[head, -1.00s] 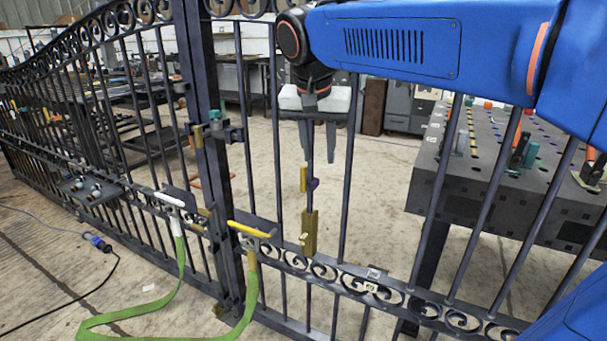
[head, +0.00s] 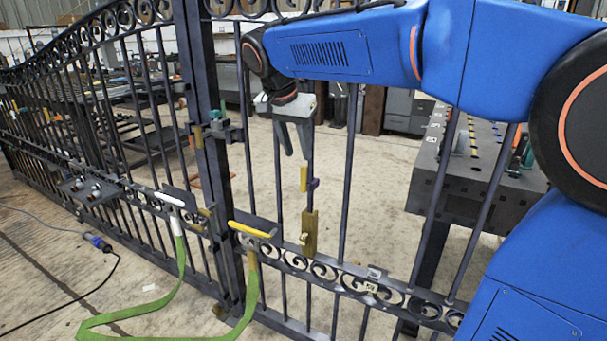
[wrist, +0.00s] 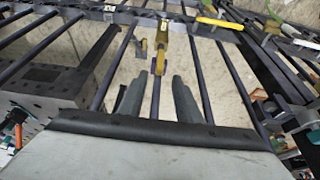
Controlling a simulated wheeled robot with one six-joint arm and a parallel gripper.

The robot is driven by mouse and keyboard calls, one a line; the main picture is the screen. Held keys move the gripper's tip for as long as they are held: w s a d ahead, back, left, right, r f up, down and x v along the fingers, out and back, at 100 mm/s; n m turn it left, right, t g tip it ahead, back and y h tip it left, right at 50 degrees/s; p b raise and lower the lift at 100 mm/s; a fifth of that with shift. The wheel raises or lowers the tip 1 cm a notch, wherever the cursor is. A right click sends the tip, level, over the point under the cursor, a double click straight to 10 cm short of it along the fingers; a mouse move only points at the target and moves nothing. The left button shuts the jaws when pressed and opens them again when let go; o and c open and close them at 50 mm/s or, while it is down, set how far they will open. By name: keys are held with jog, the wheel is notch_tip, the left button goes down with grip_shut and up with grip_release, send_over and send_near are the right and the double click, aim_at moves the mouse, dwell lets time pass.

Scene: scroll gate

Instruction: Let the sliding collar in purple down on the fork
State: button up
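The purple collar (head: 313,184) sits on an upright gate bar, with a yellow piece (head: 303,179) at its left. It also shows small in the wrist view (wrist: 158,66). A brass-coloured block (head: 309,233) is on the same bar lower down, with a gap between them; I cannot tell whether it is the fork. My gripper (head: 296,152) is above the collar, tilted, with its fingers pointing down and apart from it. In the wrist view my gripper (wrist: 158,98) is open, and the bar appears between its two fingers. Nothing is held.
Other upright bars of the dark gate (head: 349,170) stand on both sides. A yellow-handled lever (head: 252,229) and a white-handled lever (head: 169,199) are at lower left, with a green strap (head: 180,290) hanging. A grey perforated table (head: 480,165) stands behind the gate at right.

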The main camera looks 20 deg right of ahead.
aim_at(302, 168)
jog(key=x, duration=0.9)
jog(key=shift+w+d+f, duration=0.1)
jog(key=shift+d+f, duration=0.05)
jog(key=shift+f, duration=0.2)
grip_shut()
